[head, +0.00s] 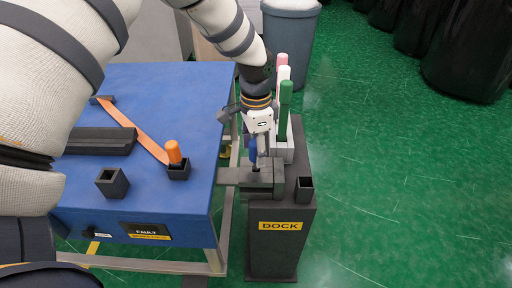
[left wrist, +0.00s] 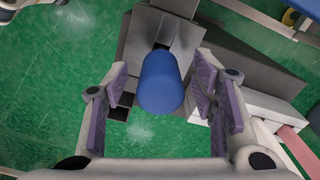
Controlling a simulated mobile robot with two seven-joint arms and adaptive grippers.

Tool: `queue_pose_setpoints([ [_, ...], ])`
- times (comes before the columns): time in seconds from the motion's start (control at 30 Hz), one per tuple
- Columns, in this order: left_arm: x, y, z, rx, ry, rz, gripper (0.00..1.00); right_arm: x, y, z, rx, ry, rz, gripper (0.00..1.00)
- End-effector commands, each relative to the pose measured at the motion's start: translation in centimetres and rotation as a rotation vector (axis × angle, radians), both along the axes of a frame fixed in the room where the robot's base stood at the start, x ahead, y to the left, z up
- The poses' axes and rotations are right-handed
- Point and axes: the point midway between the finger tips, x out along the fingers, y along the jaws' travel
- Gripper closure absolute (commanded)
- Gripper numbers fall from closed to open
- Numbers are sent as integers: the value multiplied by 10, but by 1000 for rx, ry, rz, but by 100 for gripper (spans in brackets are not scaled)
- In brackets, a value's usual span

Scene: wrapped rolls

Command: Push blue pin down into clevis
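The blue pin (head: 252,150) stands about upright above the dark grey clevis (head: 266,186) at the dock. In the left wrist view the round top of the blue pin (left wrist: 160,80) lies between my finger pads. My left gripper (head: 256,146) reaches down from above, around the pin. Its fingers (left wrist: 163,95) stand apart with a small gap on each side of the pin, so it looks open. Grey clevis plates (left wrist: 150,28) show beyond the pin. The pin's lower end is mostly hidden, so its depth in the clevis cannot be told.
The dock post (head: 278,250) has a small empty square socket (head: 305,190) and a rack with a green marker-like pin (head: 285,105), a white one and a pink one. The blue table (head: 190,100) holds an orange pin (head: 173,152) in a socket, tied to an orange strap.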

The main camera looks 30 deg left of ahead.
Motion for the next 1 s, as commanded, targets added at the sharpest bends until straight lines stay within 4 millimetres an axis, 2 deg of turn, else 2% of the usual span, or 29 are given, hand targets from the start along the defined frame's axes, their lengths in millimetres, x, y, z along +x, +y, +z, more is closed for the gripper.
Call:
queue_pose_setpoints([
  [0.07,0,0,0,1,1,0,48,0,0,0,0,0,0,52],
  [0.17,1,0,12,0,-3,0,48,0,0,0,0,0,0,52],
  [0.4,1,0,76,0,-6,0,48,0,0,0,0,0,0,52],
  [0.6,0,0,112,1,-2,0,48,0,0,0,0,0,0,52],
  [0.73,0,0,120,0,0,0,48,0,0,0,0,1,0,52],
  [1.0,0,0,120,0,0,0,48,0,0,0,0,1,0,52],
])
